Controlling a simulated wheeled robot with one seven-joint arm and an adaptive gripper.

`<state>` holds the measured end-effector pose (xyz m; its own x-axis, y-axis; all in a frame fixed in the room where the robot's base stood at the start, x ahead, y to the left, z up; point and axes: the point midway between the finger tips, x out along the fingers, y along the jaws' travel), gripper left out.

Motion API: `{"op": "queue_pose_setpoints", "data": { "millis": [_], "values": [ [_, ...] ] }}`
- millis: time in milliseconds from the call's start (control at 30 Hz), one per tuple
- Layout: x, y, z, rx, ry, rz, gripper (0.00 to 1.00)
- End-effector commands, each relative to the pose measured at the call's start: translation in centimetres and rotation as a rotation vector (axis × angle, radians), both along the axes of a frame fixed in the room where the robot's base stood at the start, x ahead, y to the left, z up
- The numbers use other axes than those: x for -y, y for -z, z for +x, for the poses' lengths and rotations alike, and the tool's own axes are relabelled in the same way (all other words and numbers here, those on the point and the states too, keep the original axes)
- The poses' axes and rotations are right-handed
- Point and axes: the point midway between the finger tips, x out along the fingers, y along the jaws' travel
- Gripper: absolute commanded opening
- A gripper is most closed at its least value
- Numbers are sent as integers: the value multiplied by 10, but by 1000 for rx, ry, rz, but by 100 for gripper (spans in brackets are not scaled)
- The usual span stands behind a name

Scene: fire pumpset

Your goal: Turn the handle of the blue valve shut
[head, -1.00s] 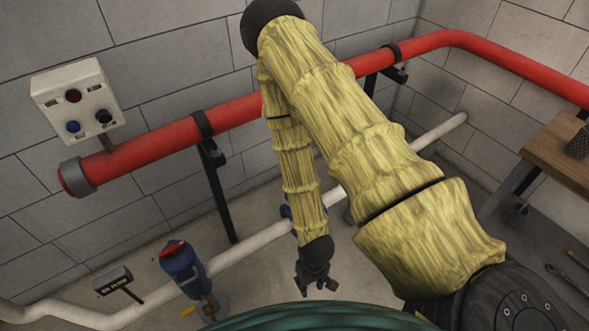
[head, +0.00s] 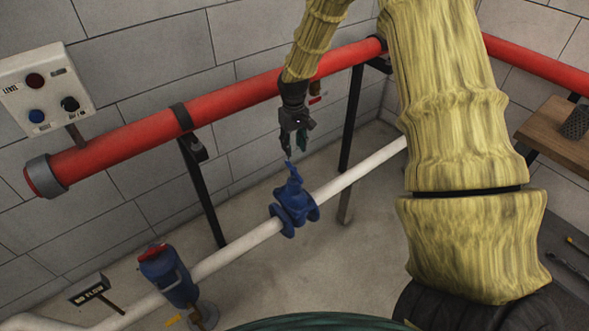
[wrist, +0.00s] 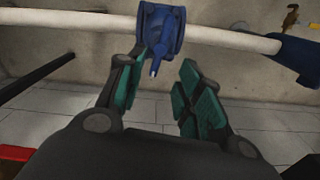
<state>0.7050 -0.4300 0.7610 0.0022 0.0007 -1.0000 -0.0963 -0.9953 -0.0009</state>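The blue valve (head: 294,205) sits on the white pipe, with its blue handle (head: 291,170) sticking up from the top. My gripper (head: 292,148) hangs just above the handle in the head view, pointing down. In the wrist view the valve (wrist: 161,30) is at the top middle, and its handle (wrist: 155,64) points toward the gap between my fingers. My gripper (wrist: 165,80) shows there with its green-padded fingers spread apart and nothing between them. The handle tip looks close to the left finger; I cannot tell whether they touch.
The white pipe (head: 350,178) runs low along the wall, and a red pipe (head: 240,100) runs above it. A blue device with a red top (head: 168,275) and a small sign (head: 90,290) stand at lower left. A control box (head: 45,90) is at upper left, a wooden table (head: 550,135) at right.

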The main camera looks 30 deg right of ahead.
Motion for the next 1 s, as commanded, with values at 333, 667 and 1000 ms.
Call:
{"op": "queue_pose_setpoints", "data": {
  "millis": [333, 667, 1000],
  "values": [
    [0, 43, -1, -3, 0, 0, 36],
    [-1, 87, -1, -2, -1, 0, 36],
    [-1, 105, 0, -1, 0, 0, 36]
  ]
}}
